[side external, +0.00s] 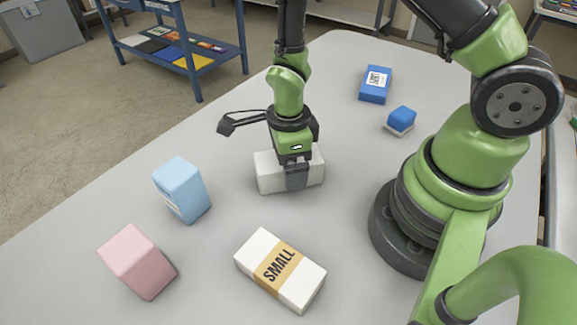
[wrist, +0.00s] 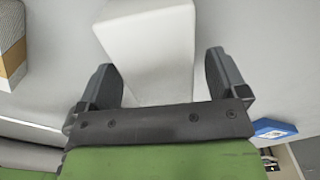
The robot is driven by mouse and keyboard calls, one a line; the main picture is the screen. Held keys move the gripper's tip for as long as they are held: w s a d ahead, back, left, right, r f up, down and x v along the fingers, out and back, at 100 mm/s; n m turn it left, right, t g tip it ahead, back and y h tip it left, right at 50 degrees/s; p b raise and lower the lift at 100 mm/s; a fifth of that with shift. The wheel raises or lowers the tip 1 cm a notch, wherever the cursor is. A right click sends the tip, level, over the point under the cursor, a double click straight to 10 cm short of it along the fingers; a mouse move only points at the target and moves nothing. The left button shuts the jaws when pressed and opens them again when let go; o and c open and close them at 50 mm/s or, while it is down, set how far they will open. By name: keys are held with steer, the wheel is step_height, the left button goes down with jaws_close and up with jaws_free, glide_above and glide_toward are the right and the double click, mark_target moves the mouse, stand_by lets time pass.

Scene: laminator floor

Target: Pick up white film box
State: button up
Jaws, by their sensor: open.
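A plain white box (side external: 265,174) lies on the grey table below my gripper in the side view. It also shows in the wrist view (wrist: 150,50), running between my two fingers. My gripper (wrist: 165,80) is open, with one finger on each side of the white box. In the side view my gripper (side external: 296,172) points down over the box, and a finger hides part of its near face. A second white box with a tan band reading "SMALL" (side external: 262,243) lies flat nearer the camera. I cannot tell whether the fingers touch the plain box.
A light blue box (side external: 180,190) and a pink box (side external: 137,262) stand at the left. A blue labelled box (side external: 376,85) and a small blue-and-white block (side external: 400,120) are at the back right. Table (side external: 90,215) is clear between them.

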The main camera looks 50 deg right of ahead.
steer(key=shift+f, duration=0.95)
steer(key=c, duration=1.2)
steer(key=shift+r, duration=0.1)
